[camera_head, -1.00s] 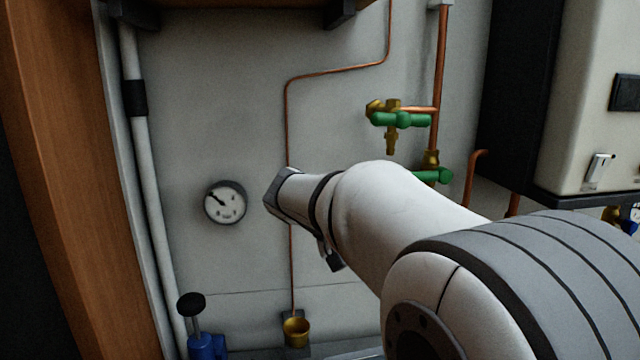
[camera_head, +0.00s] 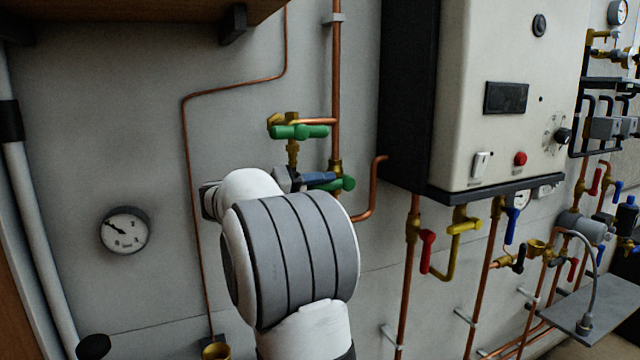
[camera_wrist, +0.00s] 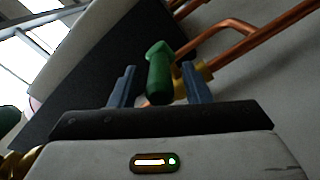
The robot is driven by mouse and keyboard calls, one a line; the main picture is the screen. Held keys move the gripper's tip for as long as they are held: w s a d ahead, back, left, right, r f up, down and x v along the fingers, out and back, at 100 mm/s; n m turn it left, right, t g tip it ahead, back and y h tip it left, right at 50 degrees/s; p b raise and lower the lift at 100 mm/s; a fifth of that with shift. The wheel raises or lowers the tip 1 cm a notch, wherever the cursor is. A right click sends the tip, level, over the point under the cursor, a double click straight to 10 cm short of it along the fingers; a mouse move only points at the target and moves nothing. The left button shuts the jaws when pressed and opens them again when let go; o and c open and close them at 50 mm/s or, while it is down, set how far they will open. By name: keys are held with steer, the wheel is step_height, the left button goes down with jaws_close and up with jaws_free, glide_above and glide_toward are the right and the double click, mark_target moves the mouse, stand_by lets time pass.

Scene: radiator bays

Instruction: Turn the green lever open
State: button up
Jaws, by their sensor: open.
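Two green levers sit on brass fittings by the copper pipe. The upper green lever (camera_head: 298,131) lies roughly level, above my gripper. The lower green lever (camera_head: 343,184) is partly hidden behind my gripper (camera_head: 308,179) in the head view. In the wrist view, a green lever (camera_wrist: 159,75) on a brass valve body stands between the two blue-grey fingers of my gripper (camera_wrist: 159,84). The fingers are apart, with a visible gap on either side of the lever.
A white boiler (camera_head: 475,90) with a dark side juts out at the right. A bent copper pipe (camera_head: 375,185) stands close right of the lower lever. A round gauge (camera_head: 125,231) is on the wall at left. Red, yellow and blue valves hang below the boiler.

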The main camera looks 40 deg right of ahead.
steer(key=shift+s+d, duration=0.1)
steer(key=shift+d, duration=0.3)
steer(key=shift+c, duration=0.4)
jaws_close()
steer(key=shift+a, duration=0.15)
